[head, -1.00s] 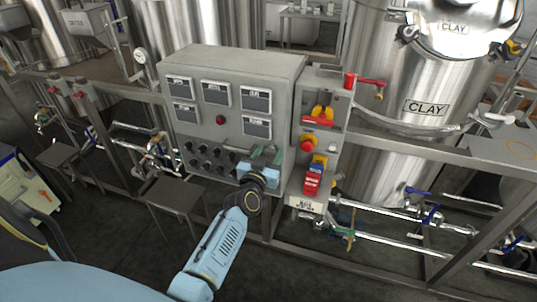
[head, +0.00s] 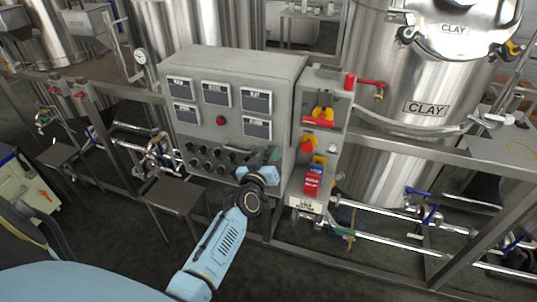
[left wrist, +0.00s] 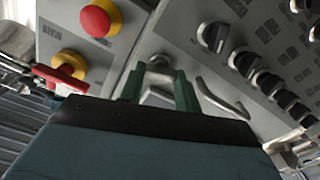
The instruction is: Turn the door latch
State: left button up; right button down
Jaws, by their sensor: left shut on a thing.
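The grey control cabinet (head: 232,75) stands in the middle of the head view, with its door facing me. My left gripper (head: 268,157) is at the lower right of the cabinet front. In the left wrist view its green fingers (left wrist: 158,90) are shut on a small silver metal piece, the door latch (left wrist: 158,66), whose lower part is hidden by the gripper. A curved silver bar (left wrist: 222,101) lies just right of the fingers. In the head view the latch is hidden behind the gripper. My right gripper is not in view.
Black knobs (left wrist: 245,62) sit in rows beside the fingers. A red-and-yellow emergency button (left wrist: 98,18) and a red-handled switch (left wrist: 62,80) are on the other side. A steel tank labelled CLAY (head: 385,95) and pipes (head: 385,215) stand right of the cabinet.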

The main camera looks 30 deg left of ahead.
pick_arm(q)
jog(key=n, duration=0.3)
jog(key=shift+n, duration=0.4)
jog(key=n, duration=0.3)
jog(key=shift+a+f+n, duration=0.1)
jog(key=shift+n, duration=0.2)
jog(key=n+b, duration=0.1)
jog(key=n, duration=0.3)
jog(key=shift+f, duration=0.1)
jog(key=shift+n, duration=1.4)
jog(key=o, duration=0.9)
jog(key=shift+o, duration=0.4)
